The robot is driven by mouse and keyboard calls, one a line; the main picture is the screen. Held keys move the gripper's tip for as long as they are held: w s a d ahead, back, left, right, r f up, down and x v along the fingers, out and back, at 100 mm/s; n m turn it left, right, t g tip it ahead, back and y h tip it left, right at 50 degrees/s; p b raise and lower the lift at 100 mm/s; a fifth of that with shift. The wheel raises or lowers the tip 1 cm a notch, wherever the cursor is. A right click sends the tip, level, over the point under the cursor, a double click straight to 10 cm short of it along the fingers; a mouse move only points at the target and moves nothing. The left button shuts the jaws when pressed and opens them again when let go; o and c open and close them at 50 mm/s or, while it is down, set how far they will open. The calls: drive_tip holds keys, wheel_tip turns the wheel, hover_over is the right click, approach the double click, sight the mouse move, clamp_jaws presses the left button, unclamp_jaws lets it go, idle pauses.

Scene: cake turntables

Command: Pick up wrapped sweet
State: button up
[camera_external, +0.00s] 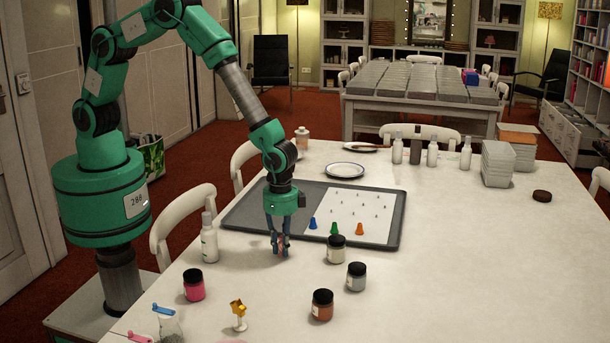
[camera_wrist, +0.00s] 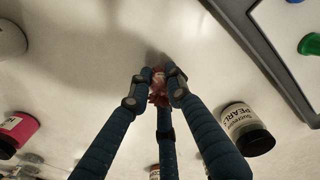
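The wrapped sweet (camera_wrist: 158,82) is small and reddish-pink with a crinkled wrapper. In the wrist view it sits between the tips of my gripper (camera_wrist: 156,90), whose blue fingers are closed in around it and touch its sides. In the external view my gripper (camera_external: 280,247) points straight down at the white table, just in front of the grey tray. A bit of the sweet (camera_external: 282,241) shows red between the fingers. The fingers hide part of it, and I cannot tell whether it is clear of the table.
The grey tray (camera_external: 250,208) with a white sheet and small coloured cones is just behind my gripper. A white bottle (camera_external: 209,242) stands to the left. A pearls jar (camera_external: 335,249) and other jars stand to the right and front.

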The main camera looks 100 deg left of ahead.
drive_tip(key=shift+r, duration=0.1)
idle(0.3)
drive_tip(key=shift+r, duration=0.55)
wheel_tip(320, 180, up, 2)
drive_tip(key=shift+r+p, duration=0.15)
drive_tip(key=shift+p, duration=0.35)
drive_tip(key=s, duration=0.5)
drive_tip(key=s+a+r+p, duration=0.1)
drive_tip(key=s, duration=0.4)
drive_tip(key=s+a+p, duration=0.1)
drive_tip(key=s, duration=0.5)
drive_tip(key=shift+r, duration=0.2)
drive_tip(key=shift+w, duration=0.15)
